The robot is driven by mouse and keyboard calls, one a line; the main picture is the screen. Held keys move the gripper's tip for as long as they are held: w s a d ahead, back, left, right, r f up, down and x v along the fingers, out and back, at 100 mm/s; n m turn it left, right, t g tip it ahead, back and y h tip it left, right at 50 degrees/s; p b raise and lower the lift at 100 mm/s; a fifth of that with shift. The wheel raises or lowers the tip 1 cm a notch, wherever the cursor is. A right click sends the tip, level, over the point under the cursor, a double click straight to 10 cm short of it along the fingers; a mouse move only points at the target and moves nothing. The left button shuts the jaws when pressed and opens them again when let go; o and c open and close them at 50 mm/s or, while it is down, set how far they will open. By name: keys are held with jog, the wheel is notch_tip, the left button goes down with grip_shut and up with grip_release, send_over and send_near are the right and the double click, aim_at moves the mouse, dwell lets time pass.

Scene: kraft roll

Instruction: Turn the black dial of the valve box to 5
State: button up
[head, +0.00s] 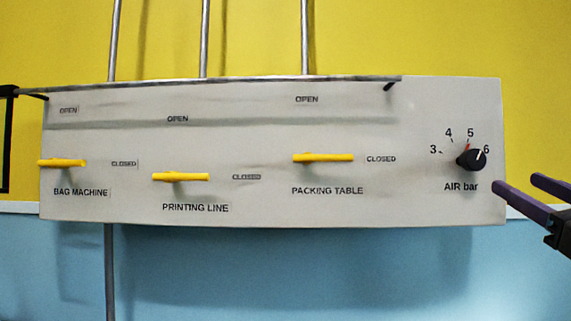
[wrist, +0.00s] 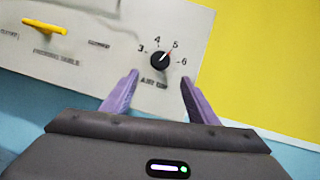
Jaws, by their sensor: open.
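The black dial (head: 473,159) sits at the right end of the grey valve box (head: 270,210), above the words AIR bar. Numbers 3 to 6 stand around it, with a red mark by 5. In the wrist view, the white line on the dial (wrist: 160,62) points up and right, close to the red mark at 5. In the head view it leans slightly right of up; I cannot tell its exact setting. My gripper (head: 518,183) is open and empty, right of and below the dial, apart from it. In the wrist view, the fingertips (wrist: 159,75) stand either side below the dial.
Three yellow handles, BAG MACHINE (head: 62,162), PRINTING LINE (head: 181,177) and PACKING TABLE (head: 324,157), stick out from the box left of the dial. A dark rod (head: 220,81) runs along the box's top.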

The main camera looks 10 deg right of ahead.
aim_at(477, 160)
jog(key=shift+s+r+m, duration=0.1)
jog(key=shift+m, duration=0.2)
jog(key=x, duration=1.3)
jog(key=shift+w+r, duration=0.15)
jog(key=shift+w, duration=0.25)
jog(key=shift+c, duration=0.5)
